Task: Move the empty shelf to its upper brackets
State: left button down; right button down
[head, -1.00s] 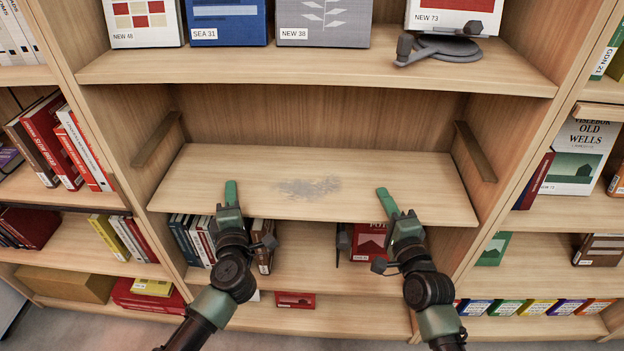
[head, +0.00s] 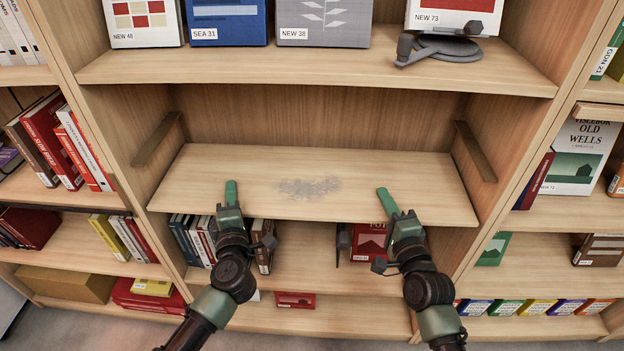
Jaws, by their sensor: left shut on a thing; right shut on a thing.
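The empty shelf (head: 380,180) is a light wood board with a grey dusty patch (head: 310,187) at its middle. It lies across the bay, below the two upper brackets. The left upper bracket (head: 157,140) and the right upper bracket (head: 475,151) are dark strips on the side walls, both bare. My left gripper (head: 230,198) is shut on the shelf's front edge, left of the middle. My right gripper (head: 390,205) is shut on the front edge, right of the middle. Each has one green finger on top; the fingers below are hidden. The shelf's supports are hidden.
A fixed shelf (head: 310,68) above holds several display books and a grey stand (head: 440,48). Books, including a red one (head: 368,241), stand on the shelf below. Neighbouring bays on both sides hold books. The space between the empty shelf and the one above is clear.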

pick_arm(q)
jog(key=shift+f, duration=0.1)
dwell(0.4)
